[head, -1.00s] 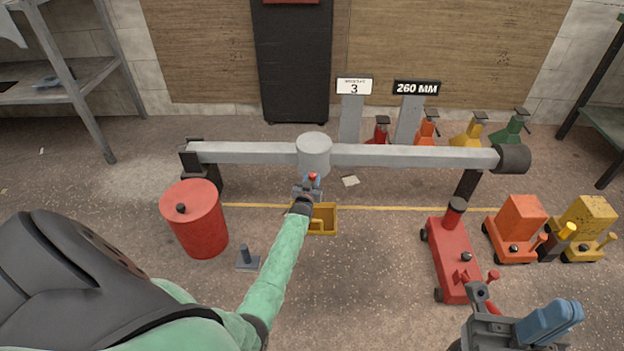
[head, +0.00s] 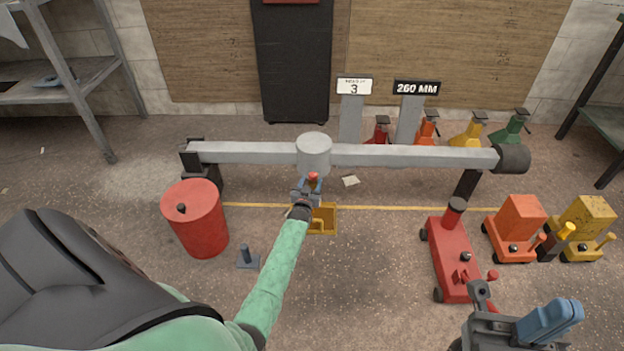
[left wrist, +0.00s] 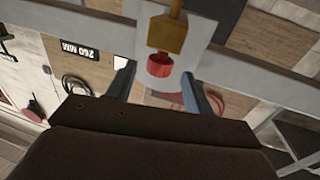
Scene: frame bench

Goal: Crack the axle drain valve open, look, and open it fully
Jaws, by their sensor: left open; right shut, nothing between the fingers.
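The grey axle beam (head: 415,156) spans the bench, with a round housing (head: 314,150) at its middle. The drain valve's red knob (head: 313,176) shows just below the housing. In the left wrist view the red knob (left wrist: 160,63) sits at the end of a brass body (left wrist: 168,32) against a pale plate. My left gripper (head: 308,187) is open, with its fingers apart on either side of the knob; I cannot tell whether they touch it. My right gripper (head: 550,320) is shut and empty at the lower right, far from the valve.
A yellow tray (head: 333,221) lies on the floor below the valve. A red drum (head: 195,225) stands left. A red jack (head: 451,256), an orange cart (head: 520,218) and a yellow cart (head: 590,220) stand right. Signs read 3 (head: 354,86) and 260 MM (head: 416,87).

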